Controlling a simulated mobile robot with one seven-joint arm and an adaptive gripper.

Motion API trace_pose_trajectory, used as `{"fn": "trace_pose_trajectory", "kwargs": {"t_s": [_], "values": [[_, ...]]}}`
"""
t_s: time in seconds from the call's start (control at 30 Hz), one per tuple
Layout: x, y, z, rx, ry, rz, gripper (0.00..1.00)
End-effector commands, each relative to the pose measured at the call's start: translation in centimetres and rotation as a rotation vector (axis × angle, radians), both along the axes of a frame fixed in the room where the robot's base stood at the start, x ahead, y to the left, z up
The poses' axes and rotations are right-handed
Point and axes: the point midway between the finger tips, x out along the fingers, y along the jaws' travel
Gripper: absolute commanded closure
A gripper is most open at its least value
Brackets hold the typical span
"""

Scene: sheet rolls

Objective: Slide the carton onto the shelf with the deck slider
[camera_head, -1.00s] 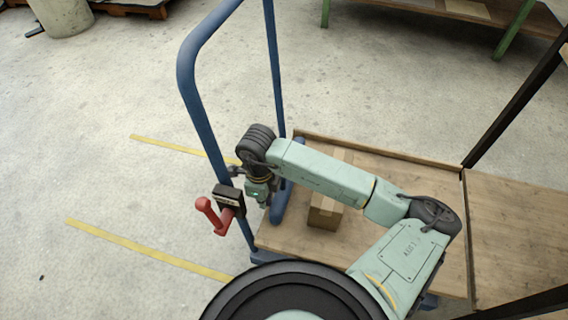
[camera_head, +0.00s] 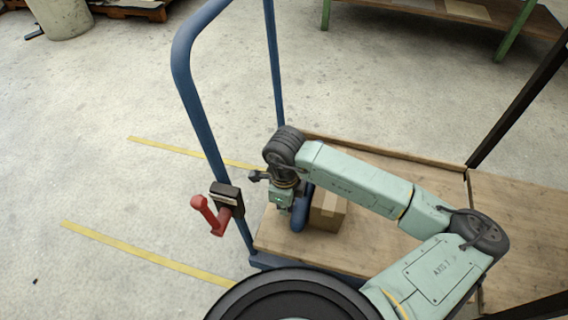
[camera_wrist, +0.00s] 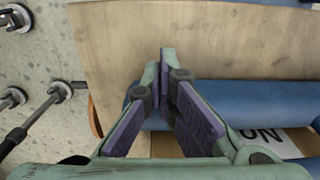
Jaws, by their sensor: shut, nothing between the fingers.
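The carton (camera_head: 328,212), a small brown box, sits on the wooden cart deck (camera_head: 285,236). The deck slider, a blue rounded bar (camera_head: 301,212), lies just left of the carton. In the head view I cannot tell whether they touch. My gripper (camera_head: 281,203) is at the slider's left side, pointing down. In the wrist view its shut, empty fingers (camera_wrist: 166,58) come together in front of the blue slider (camera_wrist: 250,105). A labelled part of the carton (camera_wrist: 275,141) shows beyond the slider. The wooden shelf (camera_head: 520,222) adjoins the deck's right end. My arm hides part of the deck.
The cart's blue push handle (camera_head: 193,100) rises left of my gripper, with a red lever (camera_head: 211,214) on it. A low wooden lip (camera_head: 390,152) runs along the deck's far edge. A dark post (camera_head: 515,105) stands by the shelf. Yellow floor lines lie left.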

Motion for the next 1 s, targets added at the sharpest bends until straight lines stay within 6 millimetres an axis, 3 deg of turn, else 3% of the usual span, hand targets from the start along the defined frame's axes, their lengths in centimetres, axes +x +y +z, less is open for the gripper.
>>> {"fn": "trace_pose_trajectory", "kwargs": {"t_s": [0.7,1.0], "values": [[-0.8,-4.3,-0.1,-0.004,0.001,-0.004,1.0],[-0.9,-4.6,0.0,-0.003,0.001,-0.002,1.0]]}}
